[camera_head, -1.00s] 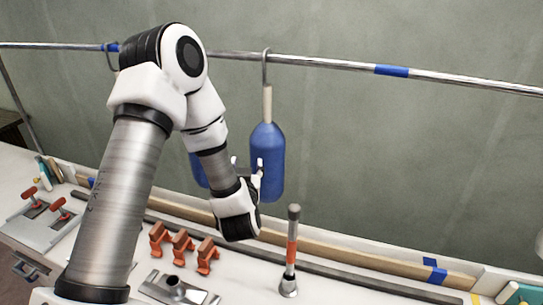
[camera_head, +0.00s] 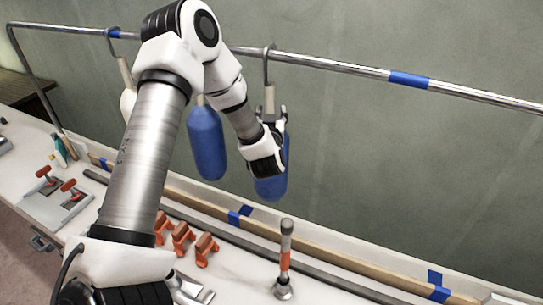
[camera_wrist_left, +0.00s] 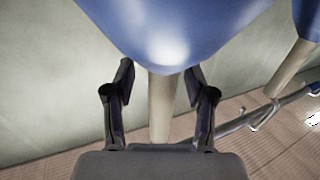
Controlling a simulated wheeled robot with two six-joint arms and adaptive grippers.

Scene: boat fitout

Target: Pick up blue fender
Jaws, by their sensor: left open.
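A blue fender (camera_head: 272,188) hangs from a hook on the rail by a tan neck (camera_head: 269,98). A second blue fender (camera_head: 206,145) hangs to its left, partly behind my left arm. My left gripper (camera_head: 279,122) is at the top of the right-hand fender and hides part of it. In the left wrist view, the blue body (camera_wrist_left: 165,30) fills the top and the tan neck (camera_wrist_left: 162,105) runs between the two spread fingers of the gripper (camera_wrist_left: 161,78). The fingers look apart from the neck. My right gripper is out of view.
A metal rail (camera_head: 340,68) with blue tape runs above the bench (camera_head: 130,190). A pale fender (camera_head: 128,104) hangs farther left. Orange clamps (camera_head: 183,238) and an upright orange-banded tool (camera_head: 285,260) stand on the bench below. The space right of the fender is open.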

